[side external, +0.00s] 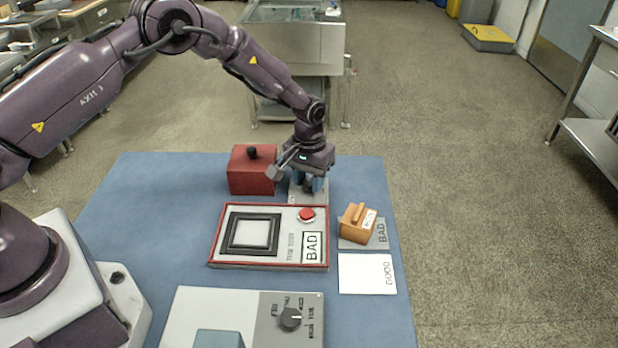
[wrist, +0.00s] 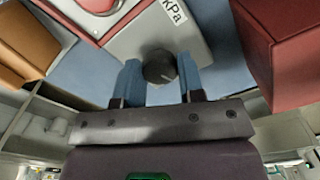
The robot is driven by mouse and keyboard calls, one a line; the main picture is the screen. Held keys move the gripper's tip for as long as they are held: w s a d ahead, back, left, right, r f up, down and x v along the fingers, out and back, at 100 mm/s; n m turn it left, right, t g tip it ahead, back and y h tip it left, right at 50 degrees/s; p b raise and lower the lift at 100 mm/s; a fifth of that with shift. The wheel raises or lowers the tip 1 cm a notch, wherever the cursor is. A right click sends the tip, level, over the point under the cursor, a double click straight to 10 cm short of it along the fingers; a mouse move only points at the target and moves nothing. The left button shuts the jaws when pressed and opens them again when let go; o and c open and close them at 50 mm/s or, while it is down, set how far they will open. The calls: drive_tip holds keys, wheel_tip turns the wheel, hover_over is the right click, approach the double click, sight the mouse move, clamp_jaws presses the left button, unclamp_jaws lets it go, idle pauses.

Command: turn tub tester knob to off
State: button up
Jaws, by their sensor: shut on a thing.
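The tub tester (side external: 270,262) is a red-framed panel with a dark-bordered square pad, a red button and a label reading BAD. A grey box (side external: 303,198) adjoins its far edge; the wrist view shows a kPa label on it. On this box is a dark round knob (wrist: 158,67). My gripper (wrist: 160,78) points down over the grey box, with its blue fingers shut on the knob from both sides. In the side view my gripper (side external: 312,186) hides most of the knob. The knob's setting cannot be read.
A red box (side external: 252,175) with a black top knob stands close left of my gripper. An orange tub (side external: 356,224) sits on a grey BAD card (side external: 378,240), beside a white GOOD card (side external: 367,274). A machine with a dark dial (side external: 290,318) stands at the front.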

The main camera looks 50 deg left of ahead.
drive_tip(key=m, duration=0.5)
drive_tip(key=shift+m, duration=0.3)
drive_tip(key=m, duration=1)
drive_tip(key=shift+m, duration=0.4)
drive_tip(key=m, duration=0.5)
drive_tip(key=shift+m, duration=0.3)
drive_tip(key=o, duration=0.9)
